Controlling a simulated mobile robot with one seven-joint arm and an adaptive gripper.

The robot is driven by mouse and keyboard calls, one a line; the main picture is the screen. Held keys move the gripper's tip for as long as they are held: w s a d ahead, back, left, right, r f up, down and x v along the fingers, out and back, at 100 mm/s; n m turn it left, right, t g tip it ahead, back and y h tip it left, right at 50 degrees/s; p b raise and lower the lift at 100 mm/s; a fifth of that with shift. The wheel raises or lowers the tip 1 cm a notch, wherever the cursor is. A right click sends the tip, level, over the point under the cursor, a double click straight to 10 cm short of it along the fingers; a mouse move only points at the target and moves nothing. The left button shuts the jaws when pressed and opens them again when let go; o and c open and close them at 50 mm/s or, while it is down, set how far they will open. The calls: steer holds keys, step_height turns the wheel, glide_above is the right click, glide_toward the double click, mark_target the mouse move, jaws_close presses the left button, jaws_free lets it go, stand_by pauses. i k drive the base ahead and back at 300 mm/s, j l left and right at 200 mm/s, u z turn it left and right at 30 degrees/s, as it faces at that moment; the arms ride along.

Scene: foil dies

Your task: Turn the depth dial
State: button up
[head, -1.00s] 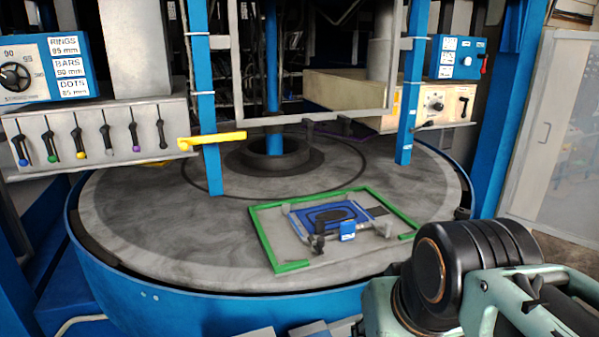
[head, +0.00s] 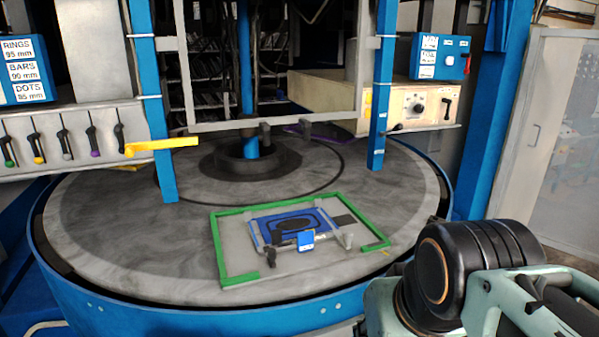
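The numbered dial with a black knob, seen earlier on the blue box at the left, is outside the picture now. Only the right part of that blue box (head: 41,52) shows, with white labels reading RINGS 95 mm, BARS 90 mm and DOTS 85 mm. A small round knob (head: 418,107) sits on a cream control box (head: 400,97) at the right, beside a black lever. I cannot tell whether it is a depth dial. My arm shows at the lower right, but my gripper is not in view.
A large round grey table (head: 110,255) with a blue rim fills the middle. On it lies a green-edged plate (head: 215,245) with a blue die (head: 262,222). Blue posts (head: 380,100), a yellow handle (head: 160,145) and a row of levers (head: 65,140) stand around it.

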mark_target(418, 107)
steer(key=i+l, duration=0.15)
steer(key=l, duration=0.25)
steer(key=i+l, duration=0.15)
steer(key=l, duration=0.2)
steer(key=i+l, duration=0.1)
steer(key=l, duration=0.3)
steer(key=i+l, duration=0.15)
steer(key=l, duration=0.2)
steer(key=i+l, duration=0.2)
steer(key=l, duration=0.15)
steer(key=i+l, duration=0.2)
steer(key=l, duration=0.2)
steer(key=i+l, duration=0.2)
steer(key=l, duration=0.15)
steer(key=i+l, duration=0.2)
steer(key=l, duration=0.2)
